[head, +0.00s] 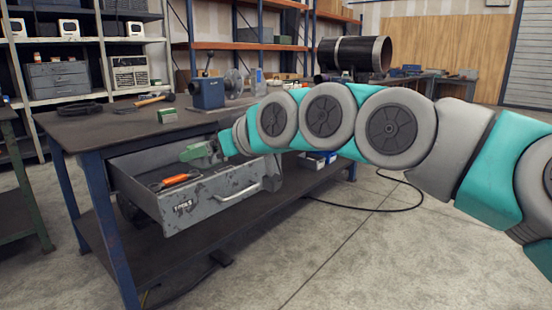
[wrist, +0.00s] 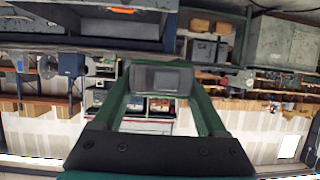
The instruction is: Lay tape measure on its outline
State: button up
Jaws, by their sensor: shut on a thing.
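My gripper (head: 203,152) is over the open drawer (head: 222,199) of the workbench in the head view. In the wrist view my green fingers are shut on a small dark grey boxy thing (wrist: 160,78), which I take to be the tape measure. In the head view the fingers and arm mostly hide it. An orange-handled tool (head: 175,180) lies in the drawer, left of my gripper; its handle also shows at the top of the wrist view (wrist: 122,10). I cannot make out the tape measure's outline in either view.
The concrete floor (head: 340,255) at the right front is mostly clear.

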jog(key=w+d+f+m+t+h, duration=0.5)
jog(key=w+d+f+m+h, duration=0.5)
jog(key=w+d+f, duration=1.45)
jog(key=s+d+f, duration=0.2)
jog(key=s+f, duration=0.2)
jog(key=f, duration=0.4)
jog(key=s+d+f, duration=0.2)
jog(key=s+f, duration=0.1)
jog(key=f, duration=0.5)
jog(key=shift+s+h, duration=0.3)
jog(key=shift+s, duration=0.05)
